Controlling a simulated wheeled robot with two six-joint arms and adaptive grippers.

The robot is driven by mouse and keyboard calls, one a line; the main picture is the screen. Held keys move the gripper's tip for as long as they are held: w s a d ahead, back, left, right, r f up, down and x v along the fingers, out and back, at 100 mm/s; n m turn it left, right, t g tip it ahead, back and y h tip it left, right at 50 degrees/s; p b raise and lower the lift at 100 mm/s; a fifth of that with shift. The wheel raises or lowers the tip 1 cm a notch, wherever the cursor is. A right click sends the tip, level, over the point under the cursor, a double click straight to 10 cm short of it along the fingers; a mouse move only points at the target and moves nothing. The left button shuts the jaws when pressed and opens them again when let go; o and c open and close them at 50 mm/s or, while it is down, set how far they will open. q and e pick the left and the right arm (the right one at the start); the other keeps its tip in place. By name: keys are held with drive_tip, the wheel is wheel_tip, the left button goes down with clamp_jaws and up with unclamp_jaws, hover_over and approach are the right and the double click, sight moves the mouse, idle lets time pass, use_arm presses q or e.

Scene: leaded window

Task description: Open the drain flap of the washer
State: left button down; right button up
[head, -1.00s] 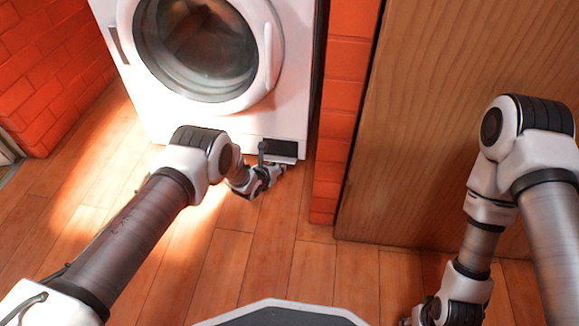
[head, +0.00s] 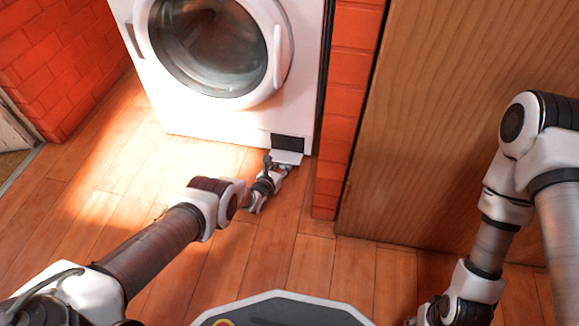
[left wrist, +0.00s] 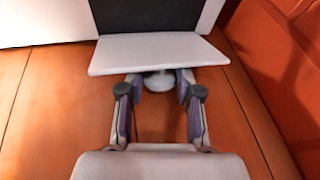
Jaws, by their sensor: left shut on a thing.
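The white washer (head: 225,117) stands against the back wall. At its lower right corner a dark rectangular opening (head: 288,143) shows, and the white drain flap (head: 287,158) is folded outward below it. In the left wrist view the flap (left wrist: 155,52) juts toward me like a shelf, with the dark opening (left wrist: 145,14) behind it. My left gripper (head: 281,170) is at the flap's front edge. Its fingers (left wrist: 159,88) are closed on a small white knob (left wrist: 159,82) beneath that edge. My right gripper (head: 422,314) shows only partly at the bottom, and its fingers are unclear.
An orange brick pillar (head: 340,120) stands close to the right of the washer. A wide wooden panel (head: 440,120) is right of it. The plank floor (head: 215,262) is clear in front of the washer.

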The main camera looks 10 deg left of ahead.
sight(281, 168)
use_arm(q)
drive_tip(key=shift+s+a+f, duration=0.2)
drive_tip(key=shift+f, duration=0.05)
drive_tip(key=c, duration=0.8)
unclamp_jaws()
drive_tip(key=shift+s, duration=0.1)
drive_tip(key=shift+o, duration=0.2)
drive_tip(key=shift+r, duration=0.2)
drive_tip(key=shift+d+r, duration=0.1)
drive_tip(key=shift+r, duration=0.15)
wheel_tip(281, 168, up, 9)
drive_tip(key=shift+r, duration=0.1)
